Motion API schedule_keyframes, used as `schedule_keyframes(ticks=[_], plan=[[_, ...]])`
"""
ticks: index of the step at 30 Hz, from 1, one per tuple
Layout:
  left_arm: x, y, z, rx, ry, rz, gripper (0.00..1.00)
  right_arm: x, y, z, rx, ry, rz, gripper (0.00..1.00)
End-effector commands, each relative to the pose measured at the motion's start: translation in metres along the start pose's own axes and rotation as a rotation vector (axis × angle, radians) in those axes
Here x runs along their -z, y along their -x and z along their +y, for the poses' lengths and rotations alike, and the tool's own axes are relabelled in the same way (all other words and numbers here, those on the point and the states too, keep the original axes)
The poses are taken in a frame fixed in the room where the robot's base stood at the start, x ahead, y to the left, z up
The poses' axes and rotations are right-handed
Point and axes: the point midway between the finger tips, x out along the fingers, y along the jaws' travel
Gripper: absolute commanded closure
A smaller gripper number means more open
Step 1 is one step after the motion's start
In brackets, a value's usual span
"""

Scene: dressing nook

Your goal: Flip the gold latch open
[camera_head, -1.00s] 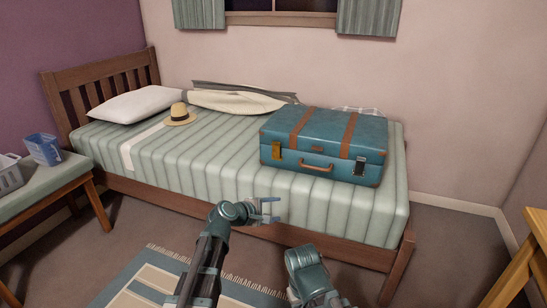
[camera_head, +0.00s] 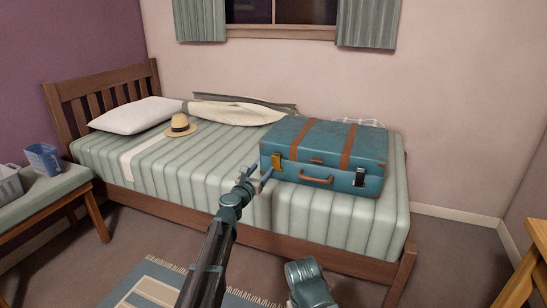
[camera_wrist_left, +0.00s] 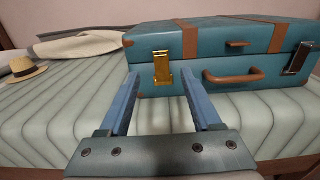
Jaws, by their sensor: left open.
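The gold latch (camera_head: 277,160) is on the left part of the front of a teal suitcase (camera_head: 330,140). The suitcase lies shut on the bed and has brown straps. In the left wrist view the latch (camera_wrist_left: 162,68) is upright, ahead of my fingers and between their tips in the picture. My left gripper (camera_head: 261,175) is open and empty, just in front of the latch and apart from it as far as I can tell. It also shows in the left wrist view (camera_wrist_left: 160,88). My right arm (camera_head: 308,285) shows at the bottom, but its gripper fingers cannot be made out.
A brown handle (camera_head: 316,179) and a dark silver latch (camera_head: 360,176) are right of the gold latch. The bed (camera_head: 180,165) also holds a straw hat (camera_head: 180,126), a pillow (camera_head: 135,113) and cloths. A bench (camera_head: 40,195) with baskets stands at the left.

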Motion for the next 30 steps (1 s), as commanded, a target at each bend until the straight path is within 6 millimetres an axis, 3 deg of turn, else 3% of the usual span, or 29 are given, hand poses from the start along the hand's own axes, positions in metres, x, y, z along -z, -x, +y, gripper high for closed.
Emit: schedule_keyframes(ticks=[16,21,28,30], plan=[[0.0,-0.106,0.0,0.002,-0.002,0.0,0.35,0.0,0.0,0.0,0.0,0.0,0.0,0.5],[0.0,-0.118,-0.001,0.002,-0.002,0.0,0.35,0.0,0.0,0.0,0.0,0.0,0.0,0.5],[0.0,-0.118,-0.001,0.001,-0.002,0.0,0.35,0.0,0.0,0.0,0.0,0.0,0.0,0.5],[0.0,-0.118,-0.001,0.001,-0.002,0.0,0.44,0.0,0.0,0.0,0.0,0.0,0.0,0.5]])
